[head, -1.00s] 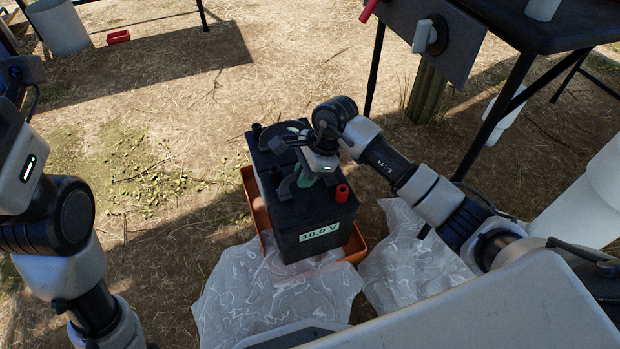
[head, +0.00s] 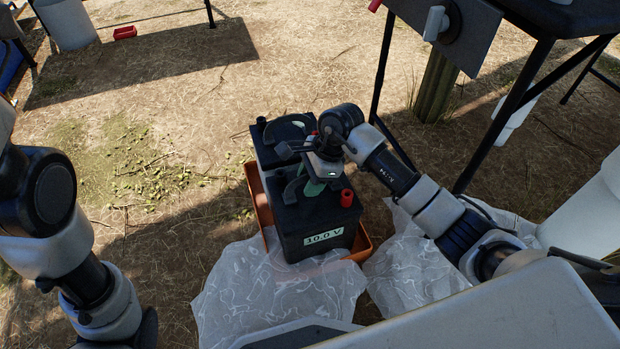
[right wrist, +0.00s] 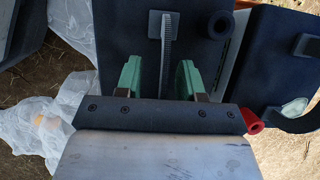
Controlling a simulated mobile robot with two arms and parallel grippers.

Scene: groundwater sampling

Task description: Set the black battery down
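The black battery (head: 318,222), with a "10.0 V" label and a red terminal cap, stands upright in an orange tray (head: 256,197). It appears to rest in the tray, though its underside is hidden. My right gripper (head: 316,186) is low over its top at the near handle. In the right wrist view the green fingers of the right gripper (right wrist: 158,80) stand apart, with a grey ribbed handle strip (right wrist: 167,42) between them and visible gaps on both sides. My left arm is at the left edge of the head view; its gripper is not seen.
Crumpled clear plastic sheeting (head: 270,290) lies in front of the tray. A dark table (head: 560,25) with metal legs stands at the right. Open dry ground lies left of the tray.

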